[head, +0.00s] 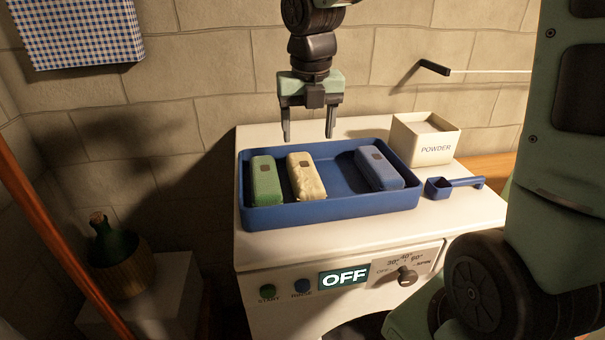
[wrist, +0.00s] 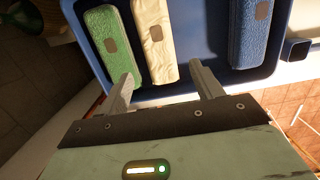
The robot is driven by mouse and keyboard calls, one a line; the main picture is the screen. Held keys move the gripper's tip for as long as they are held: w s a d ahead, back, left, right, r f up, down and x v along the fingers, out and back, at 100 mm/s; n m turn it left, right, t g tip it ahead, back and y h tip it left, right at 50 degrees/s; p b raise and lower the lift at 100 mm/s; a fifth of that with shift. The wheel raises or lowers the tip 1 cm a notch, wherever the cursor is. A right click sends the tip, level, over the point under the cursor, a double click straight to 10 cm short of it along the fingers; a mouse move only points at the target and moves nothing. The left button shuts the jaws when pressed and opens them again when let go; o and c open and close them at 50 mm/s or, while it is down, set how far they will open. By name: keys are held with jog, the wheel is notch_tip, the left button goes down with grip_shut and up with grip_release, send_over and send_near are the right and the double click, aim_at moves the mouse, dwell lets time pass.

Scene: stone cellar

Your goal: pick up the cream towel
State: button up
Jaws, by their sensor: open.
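The cream towel (head: 306,178) is a folded roll with a small brown patch. It lies in the blue tray (head: 320,216) on the white washing machine, between a green towel (head: 265,181) and a blue towel (head: 379,168). My gripper (head: 309,136) is open and empty, pointing down above the back part of the tray. In the wrist view the cream towel (wrist: 155,45) lies beyond my fingertips, nearest the gap between them. The left fingertip shows close to the green towel's end in that view; I cannot tell whether they touch.
A box marked POWDER (head: 425,139) and a blue scoop (head: 453,186) stand right of the tray. The washer display (head: 344,277) reads OFF. A bottle in a basket (head: 114,255) stands lower left. The tray is bare between the cream and blue towels.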

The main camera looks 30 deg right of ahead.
aim_at(304, 169)
jog(key=f, duration=0.6)
jog(key=shift+w+d+f, duration=0.1)
jog(key=shift+w+f, duration=0.1)
jog(key=shift+w, duration=0.15)
jog(key=shift+w+d+f+p, duration=0.1)
jog(key=shift+w+f+p, duration=0.1)
jog(key=shift+f, duration=0.65)
jog(key=shift+w+a+f+p, duration=0.1)
jog(key=shift+w+f+p, duration=0.1)
jog(key=shift+f, duration=0.7)
jog(key=shift+w+d+f+p, duration=0.1)
jog(key=shift+w+f+p, duration=0.1)
jog(key=shift+f, duration=0.65)
jog(key=shift+c, duration=0.3)
jog(key=c, duration=0.7)
